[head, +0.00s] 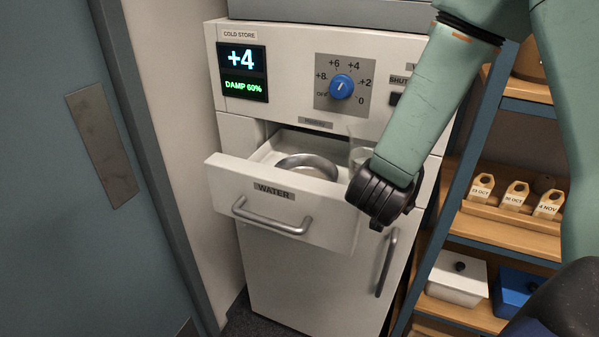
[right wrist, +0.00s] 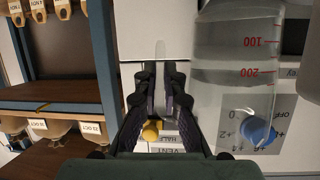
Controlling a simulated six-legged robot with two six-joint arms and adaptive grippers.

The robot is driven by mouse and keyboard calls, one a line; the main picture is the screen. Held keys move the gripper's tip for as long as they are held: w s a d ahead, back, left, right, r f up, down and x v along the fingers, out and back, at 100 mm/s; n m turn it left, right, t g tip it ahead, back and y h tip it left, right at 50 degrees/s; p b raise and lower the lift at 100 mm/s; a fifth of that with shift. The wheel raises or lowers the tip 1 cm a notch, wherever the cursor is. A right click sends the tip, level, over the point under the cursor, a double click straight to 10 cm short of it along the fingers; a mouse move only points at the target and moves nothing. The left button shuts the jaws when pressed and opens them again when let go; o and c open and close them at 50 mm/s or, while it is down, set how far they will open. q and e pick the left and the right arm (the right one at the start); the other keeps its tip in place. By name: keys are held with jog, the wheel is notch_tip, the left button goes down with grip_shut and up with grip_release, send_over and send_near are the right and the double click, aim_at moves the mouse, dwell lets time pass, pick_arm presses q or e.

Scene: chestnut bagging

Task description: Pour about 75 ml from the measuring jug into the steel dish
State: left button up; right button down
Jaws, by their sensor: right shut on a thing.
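The steel dish (head: 306,160) sits inside the open drawer labelled WATER (head: 280,207). The clear measuring jug (head: 361,151) shows to the right of the dish, partly hidden behind my right wrist. It fills the right of the right wrist view (right wrist: 232,50), with red 100 and 200 marks on its wall. My right gripper (right wrist: 160,80) is shut on a clear upright strip that looks like the jug's handle. In the head view my wrist hides its fingers. I cannot tell the jug's exact tilt or water level. My left gripper is not in view.
The cold store panel (head: 300,70) with a blue dial (head: 342,86) rises behind the drawer. A shelf rack (head: 500,240) with tagged items and boxes stands close on the right. A blue-grey door (head: 60,190) is at the left.

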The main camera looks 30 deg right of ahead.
aim_at(371, 131)
jog(key=shift+w+d+f, duration=0.1)
jog(key=shift+w+d, duration=0.05)
jog(key=shift+d, duration=0.15)
jog(key=shift+w, duration=0.1)
jog(key=shift+a+r+p, duration=0.15)
jog(key=shift+r+p, duration=0.05)
jog(key=shift+p, duration=0.1)
jog(key=r+n+p, duration=0.1)
jog(key=w+r+n+g+p, duration=0.1)
jog(key=p, duration=0.1)
jog(key=w+a+r+h+p, duration=0.1)
jog(key=shift+w+a+r+n+p, duration=0.1)
jog(key=shift+r+n+p, duration=0.25)
jog(key=shift+n, duration=0.05)
jog(key=shift+w+a+g, duration=0.1)
jog(key=shift+a+g, duration=0.1)
jog(key=shift+g, duration=0.1)
jog(key=w+a+n, duration=0.1)
jog(key=w+a+r+n+g+h+p, duration=0.1)
jog(key=w+n, duration=0.1)
jog(key=shift+r+h, duration=0.15)
jog(key=shift+h, duration=0.15)
jog(key=shift+s+a+r+p, duration=0.1)
jog(key=shift+a+r+p, duration=0.1)
jog(key=shift+p, duration=0.1)
jog(key=shift+a, duration=0.1)
jog(key=shift+w+f+n+h, duration=0.2)
jog(key=shift+w+n+h, duration=0.1)
jog(key=shift+w+n, duration=0.15)
